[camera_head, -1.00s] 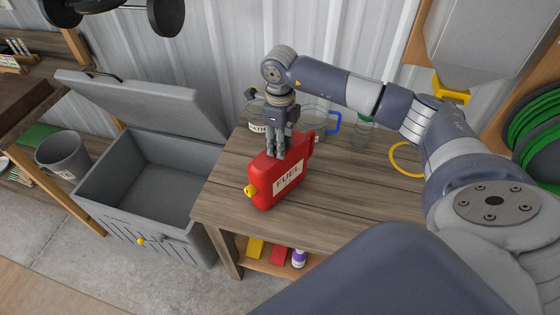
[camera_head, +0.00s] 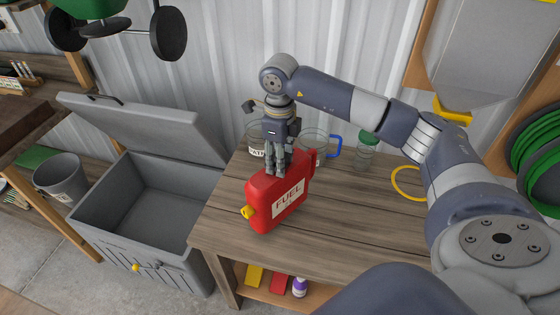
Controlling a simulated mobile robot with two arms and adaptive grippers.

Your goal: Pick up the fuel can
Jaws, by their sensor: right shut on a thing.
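The red fuel can (camera_head: 281,203) with a white "FUEL" label and a yellow cap is upright at the left end of the wooden workbench (camera_head: 350,220). My right gripper (camera_head: 275,172) points down on the top of the can and is shut on it. The gripped part is mostly hidden by the fingers. I cannot tell whether the can's base touches the bench. My left gripper is out of view.
An open grey chest (camera_head: 150,210) with its lid raised stands left of the bench. Behind the can are a paint can (camera_head: 257,140), a clear jug with a blue handle (camera_head: 335,146) and a green-lidded jar (camera_head: 367,150). A yellow ring (camera_head: 394,188) lies to the right.

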